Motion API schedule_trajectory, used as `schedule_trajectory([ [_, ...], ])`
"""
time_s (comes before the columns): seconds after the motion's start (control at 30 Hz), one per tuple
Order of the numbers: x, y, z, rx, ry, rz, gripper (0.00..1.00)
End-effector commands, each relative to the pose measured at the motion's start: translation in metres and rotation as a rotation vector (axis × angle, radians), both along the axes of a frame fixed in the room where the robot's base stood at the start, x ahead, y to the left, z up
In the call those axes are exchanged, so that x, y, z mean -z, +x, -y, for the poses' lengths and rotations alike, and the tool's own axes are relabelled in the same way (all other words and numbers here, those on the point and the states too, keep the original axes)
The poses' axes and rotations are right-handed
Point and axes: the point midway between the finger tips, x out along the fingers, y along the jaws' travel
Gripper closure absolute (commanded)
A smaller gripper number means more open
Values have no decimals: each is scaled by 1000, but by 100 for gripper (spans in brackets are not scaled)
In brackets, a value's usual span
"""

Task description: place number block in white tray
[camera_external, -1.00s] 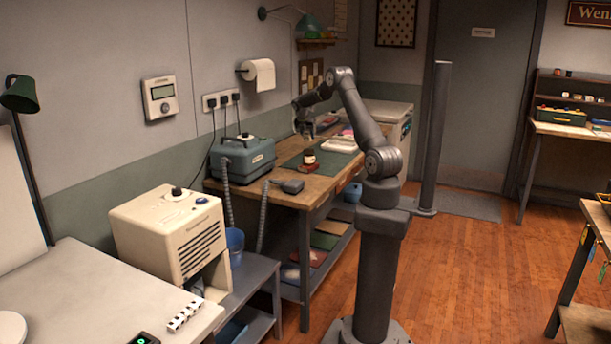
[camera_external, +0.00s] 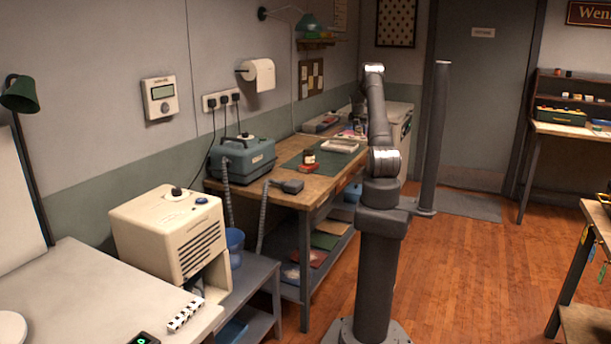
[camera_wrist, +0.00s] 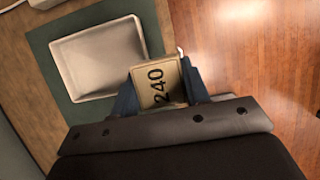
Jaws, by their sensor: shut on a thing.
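The white tray (camera_wrist: 68,69) lies just left of the block in that view and looks empty inside. The block's edge comes close to the tray's right side; I cannot tell the height between them. In the external view the white tray (camera_external: 340,146) rests on the green mat at the far part of the workbench. There, my gripper and the block are mostly hidden behind my arm.
The green mat (camera_external: 300,160) covers part of the wooden workbench (camera_external: 318,184). A small dark jar on a red base (camera_external: 309,160) stands in front of the tray. A blue-grey machine (camera_external: 243,158) and a dark handheld nozzle (camera_external: 287,186) sit nearer. Open floor lies right of the bench.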

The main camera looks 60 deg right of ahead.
Motion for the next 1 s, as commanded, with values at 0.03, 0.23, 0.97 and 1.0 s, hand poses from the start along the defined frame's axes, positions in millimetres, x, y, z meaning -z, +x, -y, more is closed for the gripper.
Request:
schedule_trajectory([
  [0.03,0,-7,4,3,-2,1,80],
  [0.23,13,8,6,-1,-1,2,80],
  [0.97,85,104,3,3,-2,1,80],
  [1.0,92,104,3,3,-1,0,80],
])
